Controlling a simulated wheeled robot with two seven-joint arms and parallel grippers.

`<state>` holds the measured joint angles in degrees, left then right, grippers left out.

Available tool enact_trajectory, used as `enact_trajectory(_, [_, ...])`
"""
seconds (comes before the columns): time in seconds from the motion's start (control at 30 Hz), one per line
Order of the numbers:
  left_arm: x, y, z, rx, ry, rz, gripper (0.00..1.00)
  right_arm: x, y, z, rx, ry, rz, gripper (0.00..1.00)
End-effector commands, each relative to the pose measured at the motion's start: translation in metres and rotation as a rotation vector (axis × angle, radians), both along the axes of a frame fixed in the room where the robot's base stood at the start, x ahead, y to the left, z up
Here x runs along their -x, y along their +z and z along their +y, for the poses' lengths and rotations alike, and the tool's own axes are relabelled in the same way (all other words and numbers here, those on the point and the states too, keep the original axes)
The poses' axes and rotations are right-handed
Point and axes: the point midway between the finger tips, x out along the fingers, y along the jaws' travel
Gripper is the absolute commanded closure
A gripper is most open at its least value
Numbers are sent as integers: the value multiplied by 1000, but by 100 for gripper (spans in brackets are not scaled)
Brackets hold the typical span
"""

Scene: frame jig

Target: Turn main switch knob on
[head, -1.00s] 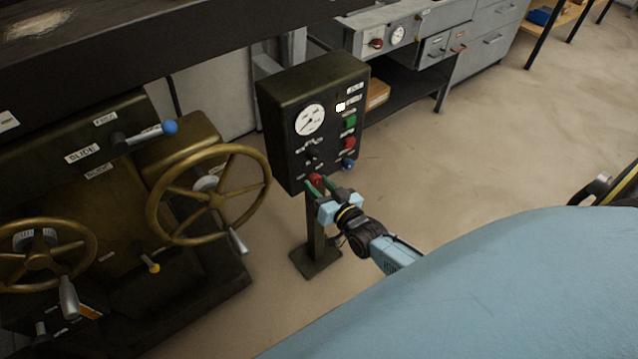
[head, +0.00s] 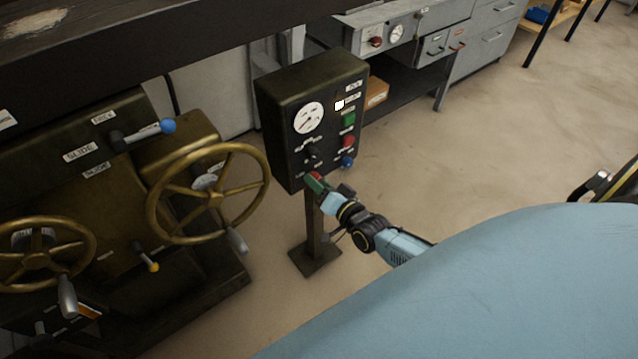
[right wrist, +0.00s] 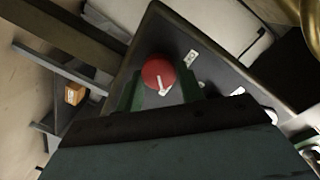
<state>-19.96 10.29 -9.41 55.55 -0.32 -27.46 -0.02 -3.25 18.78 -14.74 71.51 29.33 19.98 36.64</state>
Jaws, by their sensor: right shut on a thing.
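The main switch knob is a round red knob (head: 315,176) low on the front of the dark control box (head: 283,120). The right wrist view shows the knob (right wrist: 157,72) from close by, with a white pointer mark on its face. My right gripper (head: 318,184) is at the knob, with one green finger on each side of it, shut on it. The fingers cover part of the knob in the head view. My left gripper is not in view.
The box stands on a post with a square foot (head: 315,262). It also carries a gauge (head: 308,118), a green button (head: 348,119), a red button (head: 348,141) and a blue knob (head: 347,161). A brass handwheel (head: 262,180) is close on the left. Floor to the right is open.

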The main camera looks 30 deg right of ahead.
Motion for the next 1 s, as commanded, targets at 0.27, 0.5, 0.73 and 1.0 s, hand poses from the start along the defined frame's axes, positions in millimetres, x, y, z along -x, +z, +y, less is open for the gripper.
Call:
enact_trajectory(0.27, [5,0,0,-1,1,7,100,0,0,0,-6,-1,0,85])
enact_trajectory(0.5, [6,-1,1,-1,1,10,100,0,0,0,-5,-1,0,42])
enact_trajectory(0.73, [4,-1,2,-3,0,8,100,0,0,0,-4,0,0,41])
enact_trajectory(1.0, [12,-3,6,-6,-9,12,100,18,2,-1,-3,0,3,41])
